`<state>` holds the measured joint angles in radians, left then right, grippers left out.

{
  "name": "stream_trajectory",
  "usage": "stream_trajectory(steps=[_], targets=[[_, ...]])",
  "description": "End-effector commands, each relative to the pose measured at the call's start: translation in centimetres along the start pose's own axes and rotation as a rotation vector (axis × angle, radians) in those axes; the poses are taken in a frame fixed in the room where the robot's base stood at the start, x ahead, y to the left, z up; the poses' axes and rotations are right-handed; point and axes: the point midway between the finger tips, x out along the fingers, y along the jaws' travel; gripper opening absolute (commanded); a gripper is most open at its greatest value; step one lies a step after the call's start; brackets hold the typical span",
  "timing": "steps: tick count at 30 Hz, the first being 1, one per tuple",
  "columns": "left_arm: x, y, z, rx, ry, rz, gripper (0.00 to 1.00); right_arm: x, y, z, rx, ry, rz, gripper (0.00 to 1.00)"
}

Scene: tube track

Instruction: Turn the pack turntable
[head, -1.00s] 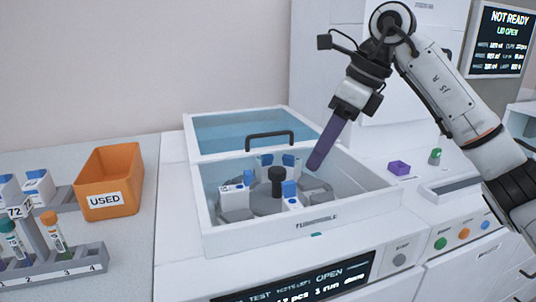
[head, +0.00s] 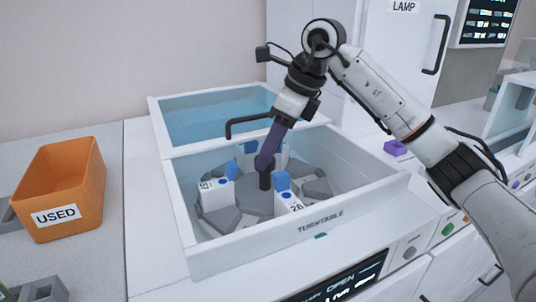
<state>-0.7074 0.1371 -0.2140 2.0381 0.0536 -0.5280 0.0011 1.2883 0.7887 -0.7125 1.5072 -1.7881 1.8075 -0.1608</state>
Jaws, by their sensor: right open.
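The pack turntable (head: 247,196) is a round grey disc inside an open white box (head: 318,222) labelled TURNTABLE. A black upright knob (head: 265,181) stands at its middle. White packs with blue caps stand on it: one at the left (head: 215,196), one at the front right (head: 287,203), and one partly hidden at the back. My right gripper (head: 265,163) is open, with its purple fingers pointing down at the top of the knob. They overlap the knob's top; I cannot tell whether they touch it. My left gripper is out of view.
The box's clear blue lid (head: 215,116) stands open behind, with a dark handle (head: 250,122). An orange USED bin (head: 62,190) sits at the left. A small purple block (head: 395,147) lies on the machine top at the right. Grey counter between bin and machine is clear.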

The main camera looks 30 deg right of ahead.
Motion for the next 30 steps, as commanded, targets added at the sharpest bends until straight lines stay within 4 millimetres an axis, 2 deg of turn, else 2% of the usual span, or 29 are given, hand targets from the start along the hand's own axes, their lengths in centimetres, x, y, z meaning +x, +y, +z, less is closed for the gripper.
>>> stream_trajectory(steps=[3,12,14,20,30], targets=[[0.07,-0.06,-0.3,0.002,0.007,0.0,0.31,0.94,0.02,-0.04,0.0,0.001,0.001,0.42],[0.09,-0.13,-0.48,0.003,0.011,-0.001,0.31,1.14,0.02,0.01,0.0,0.0,0.0,0.42],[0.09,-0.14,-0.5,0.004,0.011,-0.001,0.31,1.13,0.02,0.01,0.0,0.0,0.001,0.34],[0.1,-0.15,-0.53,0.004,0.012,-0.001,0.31,1.11,0.03,0.01,0.0,0.0,0.001,0.0],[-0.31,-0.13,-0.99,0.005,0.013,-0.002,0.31,1.28,0.25,0.92,0.008,0.0,-0.001,0.0]])
